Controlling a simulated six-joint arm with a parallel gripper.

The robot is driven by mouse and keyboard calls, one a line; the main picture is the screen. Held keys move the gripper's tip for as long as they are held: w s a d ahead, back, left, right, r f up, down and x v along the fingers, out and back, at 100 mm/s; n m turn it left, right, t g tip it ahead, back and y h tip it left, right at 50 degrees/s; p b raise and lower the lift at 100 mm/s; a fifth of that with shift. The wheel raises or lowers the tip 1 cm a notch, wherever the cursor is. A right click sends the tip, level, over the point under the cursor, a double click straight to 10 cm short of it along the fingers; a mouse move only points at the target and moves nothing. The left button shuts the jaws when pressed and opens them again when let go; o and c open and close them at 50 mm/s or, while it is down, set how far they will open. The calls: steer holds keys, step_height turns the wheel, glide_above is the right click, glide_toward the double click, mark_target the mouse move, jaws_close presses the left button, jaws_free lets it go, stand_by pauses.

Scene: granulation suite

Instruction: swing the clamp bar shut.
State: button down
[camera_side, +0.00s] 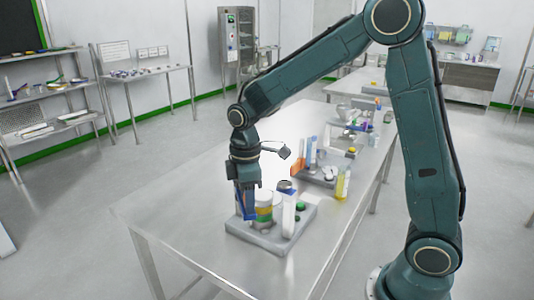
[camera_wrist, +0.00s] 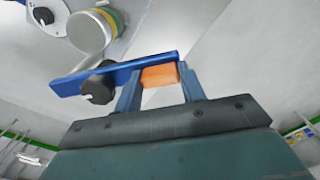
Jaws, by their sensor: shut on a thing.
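The clamp bar (camera_wrist: 112,74) is a flat blue bar with an orange grip (camera_wrist: 160,76) at one end and a black knob (camera_wrist: 98,90) beside its other part. My gripper (camera_wrist: 158,84) is shut on the orange grip, one finger on each side. In the side view my gripper (camera_side: 247,186) points down at the left of a grey base plate (camera_side: 262,243), and the blue bar (camera_side: 247,211) shows below it. A white jar with yellow and green bands (camera_side: 264,207) stands on the plate beside the bar; its top shows in the wrist view (camera_wrist: 91,32), apart from the bar.
A white upright block (camera_side: 289,214) and a green button (camera_side: 301,206) are on the plate's right. Behind are a tray (camera_side: 318,181) of bottles and a yellow bottle (camera_side: 343,183). The steel table (camera_side: 165,212) is clear at the left.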

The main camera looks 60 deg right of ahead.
steer(key=s+d+n, duration=0.4)
steer(key=d+n, duration=0.4)
steer(key=d, duration=0.3)
steer(key=shift+n, duration=0.4)
steer(key=shift+r, duration=0.1)
steer(key=c, duration=0.8)
jaws_free()
steer(key=shift+s, duration=0.1)
steer(key=shift+c, duration=0.2)
step_height(320, 180, up, 14)
steer(key=shift+a, duration=0.1)
